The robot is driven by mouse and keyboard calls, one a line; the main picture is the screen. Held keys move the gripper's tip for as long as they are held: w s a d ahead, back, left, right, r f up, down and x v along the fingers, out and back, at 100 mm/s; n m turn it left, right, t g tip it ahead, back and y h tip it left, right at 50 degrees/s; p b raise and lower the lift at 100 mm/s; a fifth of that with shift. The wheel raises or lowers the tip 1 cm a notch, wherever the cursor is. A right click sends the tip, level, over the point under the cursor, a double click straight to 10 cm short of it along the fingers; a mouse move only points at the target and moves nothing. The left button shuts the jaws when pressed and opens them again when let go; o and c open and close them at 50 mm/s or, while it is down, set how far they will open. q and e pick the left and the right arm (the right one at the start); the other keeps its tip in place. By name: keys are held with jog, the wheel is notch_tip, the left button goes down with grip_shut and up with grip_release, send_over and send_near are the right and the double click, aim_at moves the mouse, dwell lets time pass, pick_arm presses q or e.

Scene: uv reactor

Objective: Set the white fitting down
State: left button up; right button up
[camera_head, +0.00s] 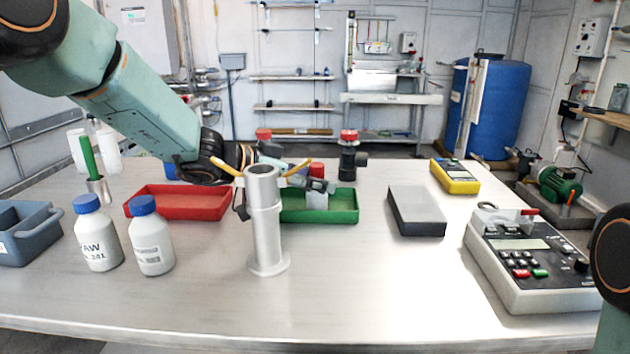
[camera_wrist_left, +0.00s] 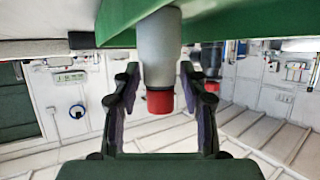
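The white fitting (camera_head: 316,200), a pale body with a red cap, is upright at the green tray (camera_head: 345,215) in the head view. In the left wrist view, which looks upside down, the fitting (camera_wrist_left: 159,50) has its cap pointing down the picture and its base over the green tray (camera_wrist_left: 230,28). In the head view my left gripper (camera_head: 318,186) is partly behind the metal column (camera_head: 265,220). Whether the fitting's base touches the tray floor is unclear. My right gripper is out of view.
The metal column with yellow arms stands in front of the green tray. A red tray (camera_head: 180,204), two blue-capped bottles (camera_head: 97,242) and a grey-blue bin (camera_head: 25,245) are left. A grey-black box (camera_head: 416,210), a yellow meter (camera_head: 455,176) and a keypad instrument (camera_head: 530,260) are right. The front centre is clear.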

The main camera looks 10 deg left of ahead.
pick_arm(q)
jog(key=shift+o, duration=0.2)
jog(key=shift+a+r+p, duration=0.1)
jog(key=shift+r+p, duration=0.25)
jog(key=shift+p, duration=0.2)
jog(key=p+v, duration=0.1)
jog(key=v, duration=0.9)
jog(key=shift+s+p, duration=0.1)
jog(key=shift+p, duration=0.3)
jog(key=shift+v, duration=0.8)
